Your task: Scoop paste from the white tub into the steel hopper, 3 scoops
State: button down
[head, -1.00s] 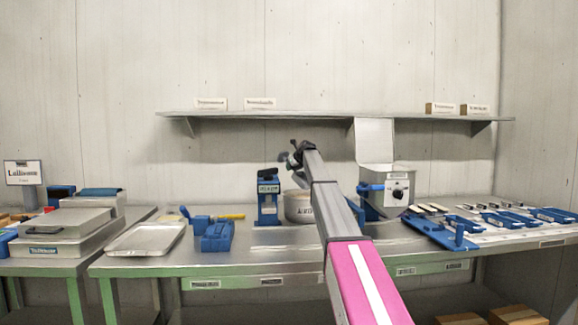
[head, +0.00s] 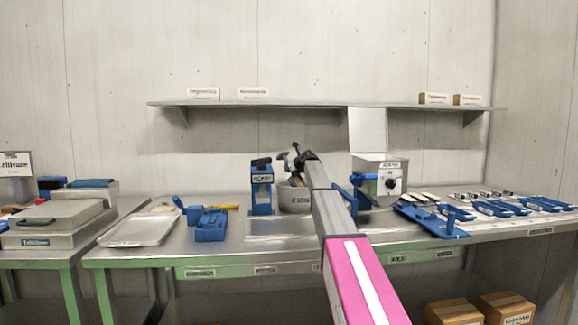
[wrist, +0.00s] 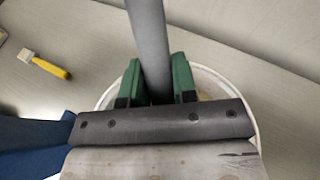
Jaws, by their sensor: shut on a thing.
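The white tub (head: 293,200) stands on the steel bench in the head view, partly behind my arm. Its pale rim (wrist: 243,86) shows around my gripper in the wrist view. My gripper (wrist: 157,80), with green fingers, is shut on a grey rod-like handle (wrist: 148,35), probably the scoop's. In the head view my gripper (head: 296,164) is just above the tub's mouth. The scoop's lower end and most of the paste are hidden. The steel hopper (head: 376,168) is a box with a raised lid and a dial, to the right of the tub.
A blue labelled device (head: 262,188) stands close left of the tub. A blue clamp-like tool (head: 208,222) and a metal tray (head: 142,229) lie further left. Blue tools (head: 432,220) cover the bench at right. A shelf (head: 325,104) runs above.

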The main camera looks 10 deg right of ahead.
aim_at(282, 157)
jog(key=shift+s+d+f, duration=0.1)
jog(key=shift+s+f, duration=0.05)
jog(key=shift+f, duration=0.6)
jog(key=f+g+h, duration=0.1)
jog(key=w+f+g+h, duration=0.1)
jog(key=g, duration=0.1)
jog(key=a+f+g, duration=0.1)
jog(key=f, duration=0.1)
jog(key=shift+w+f+n+h, duration=0.1)
jog(key=shift+w+n+h, duration=0.2)
jog(key=shift+w+h, duration=0.1)
jog(key=shift+w+a+r+g+h, duration=0.35)
jog(key=shift+w+a+r+g, duration=0.15)
jog(key=shift+r, duration=0.35)
jog(key=shift+w+a+r+g+h, duration=0.3)
jog(key=shift+w+r+g, duration=0.15)
jog(key=shift+r+g, duration=0.3)
jog(key=shift+w+a+r+g+h, duration=0.35)
jog(key=shift+w+a+r+g, duration=0.1)
jog(key=shift+r, duration=0.5)
jog(key=shift+w+a+r, duration=0.1)
jog(key=shift+r, duration=1.25)
jog(key=shift+w+r, duration=0.1)
jog(key=shift+r, duration=1.2)
